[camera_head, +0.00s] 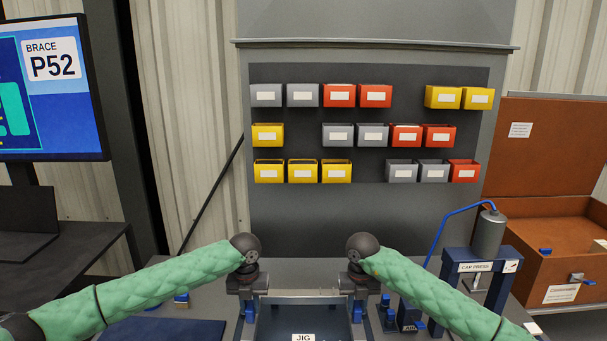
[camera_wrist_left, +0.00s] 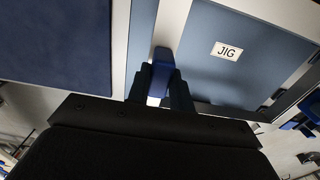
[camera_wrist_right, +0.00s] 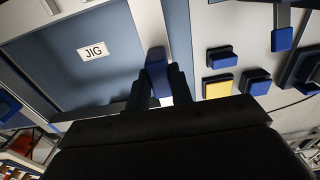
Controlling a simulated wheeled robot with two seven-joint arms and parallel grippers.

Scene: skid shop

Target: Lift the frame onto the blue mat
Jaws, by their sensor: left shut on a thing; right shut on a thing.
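The silver-grey frame (camera_head: 305,294) is at the bottom middle of the head view, around a blue-grey plate labelled JIG (camera_head: 303,337). Its near part is cut off. My left gripper (camera_head: 249,309) is shut on a blue handle (camera_wrist_left: 161,62) at the frame's left side. My right gripper (camera_head: 357,309) is shut on the matching blue handle (camera_wrist_right: 156,62) at its right side. I cannot tell whether the frame rests in the jig or hangs slightly above it. The dark blue mat (camera_head: 172,331) lies left of the jig and fills the upper left of the left wrist view (camera_wrist_left: 60,40).
A cap press (camera_head: 487,250) with a blue hose stands to the right. Blue and yellow blocks (camera_wrist_right: 218,88) lie right of the jig. An open brown case (camera_head: 560,265) is further right. Bins (camera_head: 340,95) hang on the back panel. A screen (camera_head: 50,90) stands left.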

